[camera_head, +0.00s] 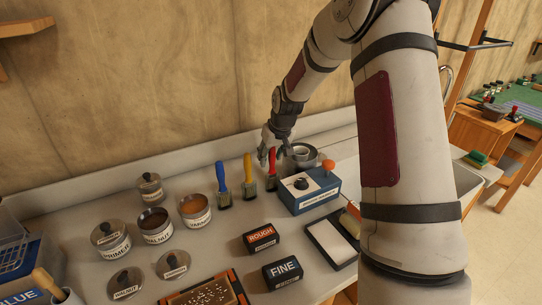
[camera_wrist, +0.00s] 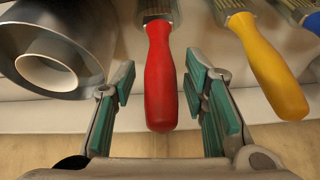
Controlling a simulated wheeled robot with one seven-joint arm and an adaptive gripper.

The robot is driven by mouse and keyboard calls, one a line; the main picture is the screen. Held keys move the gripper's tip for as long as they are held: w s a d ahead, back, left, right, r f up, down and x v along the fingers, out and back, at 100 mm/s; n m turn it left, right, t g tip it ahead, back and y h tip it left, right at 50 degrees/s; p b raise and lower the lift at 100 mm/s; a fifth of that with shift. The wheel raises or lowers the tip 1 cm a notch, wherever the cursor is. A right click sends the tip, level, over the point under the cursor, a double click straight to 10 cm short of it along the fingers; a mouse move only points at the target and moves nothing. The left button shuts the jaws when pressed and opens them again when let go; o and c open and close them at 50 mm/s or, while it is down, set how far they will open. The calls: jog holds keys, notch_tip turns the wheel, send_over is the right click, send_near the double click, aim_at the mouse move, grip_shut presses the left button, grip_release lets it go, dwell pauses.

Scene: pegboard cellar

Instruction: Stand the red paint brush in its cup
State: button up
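The red paint brush (camera_head: 272,162) stands bristles down, handle up, on the worktop, right of the yellow and blue brushes. In the wrist view its red handle (camera_wrist: 161,80) lies between my gripper's fingers (camera_wrist: 160,88), with gaps to the green pads on both sides. My gripper (camera_head: 268,153) is open around the handle, not visibly touching it. A round metal cup (camera_head: 304,149) with a pale inner ring stands behind and to the right of the red brush. In the wrist view this cup (camera_wrist: 88,38) is at the upper left, close to one finger.
The yellow brush (camera_head: 247,168) and blue brush (camera_head: 221,178) stand close on the left. A blue box (camera_head: 312,198) with an orange knob is right of the red brush. Open tins (camera_head: 195,211), lids and ROUGH (camera_head: 261,239) and FINE (camera_head: 282,272) blocks lie nearer.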

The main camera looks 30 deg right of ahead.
jog(key=v, duration=1.2)
dwell(0.4)
jog(key=s+a+r+h, duration=0.1)
jog(key=s+a+r, duration=0.95)
jog(key=s, duration=0.35)
jog(key=s+a, duration=0.2)
jog(key=s, duration=0.7)
jog(key=s+a+n+y, duration=0.1)
jog(key=s+a, duration=0.2)
jog(key=s, duration=0.6)
jog(key=shift+a+t, duration=0.3)
jog(key=shift+a, duration=0.05)
